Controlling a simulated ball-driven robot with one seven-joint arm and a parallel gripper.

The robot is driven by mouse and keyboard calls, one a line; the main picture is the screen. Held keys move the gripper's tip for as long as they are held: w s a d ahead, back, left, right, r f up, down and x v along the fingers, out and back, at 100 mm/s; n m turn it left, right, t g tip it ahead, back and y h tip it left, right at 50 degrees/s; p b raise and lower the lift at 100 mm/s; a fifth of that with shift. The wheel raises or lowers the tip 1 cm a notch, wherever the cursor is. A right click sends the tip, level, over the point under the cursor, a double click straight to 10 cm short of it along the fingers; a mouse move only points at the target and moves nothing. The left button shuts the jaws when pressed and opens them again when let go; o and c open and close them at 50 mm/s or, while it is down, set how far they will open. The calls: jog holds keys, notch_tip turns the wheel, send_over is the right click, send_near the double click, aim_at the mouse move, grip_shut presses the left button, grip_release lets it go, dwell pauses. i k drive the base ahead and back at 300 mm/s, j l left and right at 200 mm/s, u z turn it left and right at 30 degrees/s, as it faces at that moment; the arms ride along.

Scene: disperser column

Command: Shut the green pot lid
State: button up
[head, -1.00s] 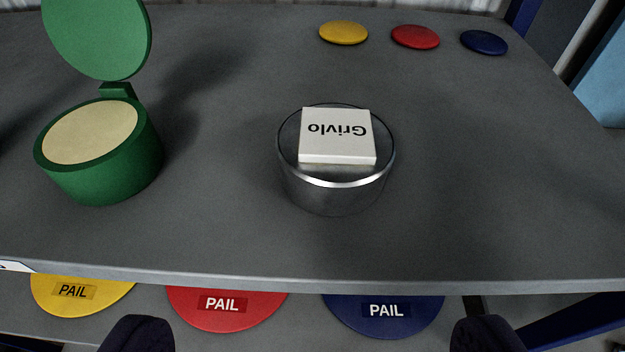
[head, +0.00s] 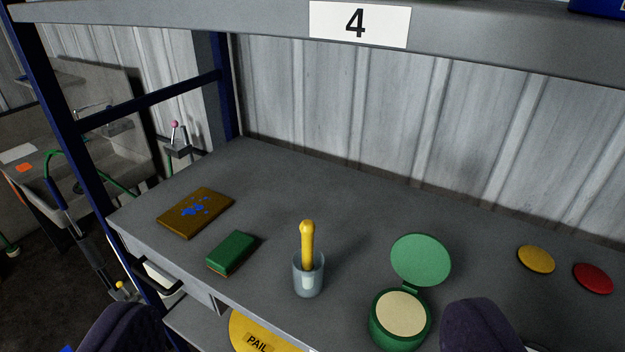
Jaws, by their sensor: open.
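The green pot (head: 387,338) stands on the grey bench at the lower right of the view, with pale cream contents showing at its top. Its round green lid (head: 421,259) is hinged at the back and stands open, tilted up behind the pot. My gripper (head: 300,335) is open, its two dark fingers at the lower left and lower right edges. The right finger's tip shows close to the right of the pot in the picture. Nothing shows between the fingers as held.
A grey cup (head: 309,281) holding a yellow-handled tool (head: 307,243) stands left of the pot. A green block (head: 231,253) and a brown board (head: 195,212) lie farther left. Yellow (head: 536,259) and red (head: 593,278) discs lie right. A shelf beam (head: 200,22) crosses above.

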aim_at(421, 259)
jog(key=z, duration=0.45)
jog(key=i+l+z, duration=0.35)
jog(key=i+l, duration=0.45)
jog(key=i, duration=0.1)
